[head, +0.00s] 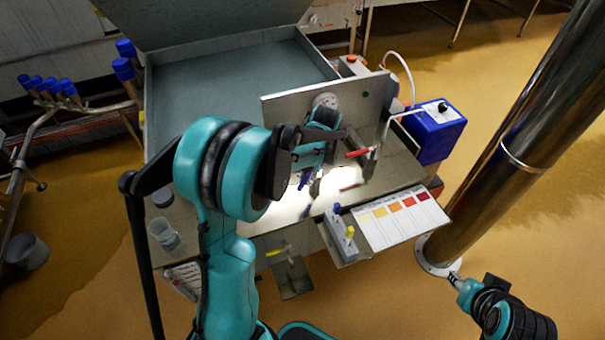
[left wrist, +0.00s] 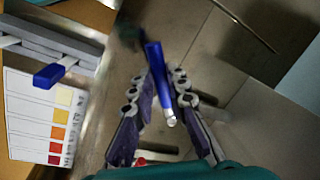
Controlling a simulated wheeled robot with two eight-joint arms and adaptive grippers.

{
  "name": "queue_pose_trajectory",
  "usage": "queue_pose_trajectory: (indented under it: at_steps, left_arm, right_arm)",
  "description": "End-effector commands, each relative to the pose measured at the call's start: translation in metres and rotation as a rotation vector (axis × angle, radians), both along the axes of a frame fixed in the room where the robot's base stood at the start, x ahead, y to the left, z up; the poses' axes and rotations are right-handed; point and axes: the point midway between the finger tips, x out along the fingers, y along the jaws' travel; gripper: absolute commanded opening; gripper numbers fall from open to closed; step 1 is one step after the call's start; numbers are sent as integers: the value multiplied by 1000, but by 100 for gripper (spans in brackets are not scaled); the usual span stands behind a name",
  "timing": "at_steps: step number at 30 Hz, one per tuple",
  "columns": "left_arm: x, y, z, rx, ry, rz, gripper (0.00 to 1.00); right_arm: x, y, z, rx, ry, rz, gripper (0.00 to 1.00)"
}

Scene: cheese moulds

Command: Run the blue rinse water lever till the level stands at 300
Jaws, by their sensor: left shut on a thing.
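The blue lever (head: 304,181) shows as a small blue piece below my left gripper (head: 314,176) in the head view, over the bright worktop. In the left wrist view a blue handle with a pale end (left wrist: 155,60) lies between the fingers of my left gripper (left wrist: 166,85), which is shut on it. A red lever (head: 357,153) sticks out to the right of the gripper. The water level and any 300 mark cannot be made out. My right gripper (head: 456,281) is low at the right, away from the levers, too small to tell its state.
A clear beaker (head: 163,234) stands left. A steel column (head: 520,130) rises at right.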

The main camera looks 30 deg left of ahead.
Motion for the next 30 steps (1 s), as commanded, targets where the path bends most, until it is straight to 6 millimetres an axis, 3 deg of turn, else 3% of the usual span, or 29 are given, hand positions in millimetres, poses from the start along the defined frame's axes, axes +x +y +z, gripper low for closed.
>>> queue_pose_trajectory:
  at_steps: [22,23,25,30]
  left_arm:
    - [1,-7,0,-1,-1,97,0]
    - [1,-7,0,-1,-1,97,20]
    - [1,-7,0,-1,-1,97,36]
    - [1,-7,0,-1,-1,96,36]
  right_arm:
    - [0,0,1,0,0,0,36]
    - [0,0,1,0,0,0,36]
    - [0,0,1,0,0,0,36]
    - [0,0,1,0,0,0,36]
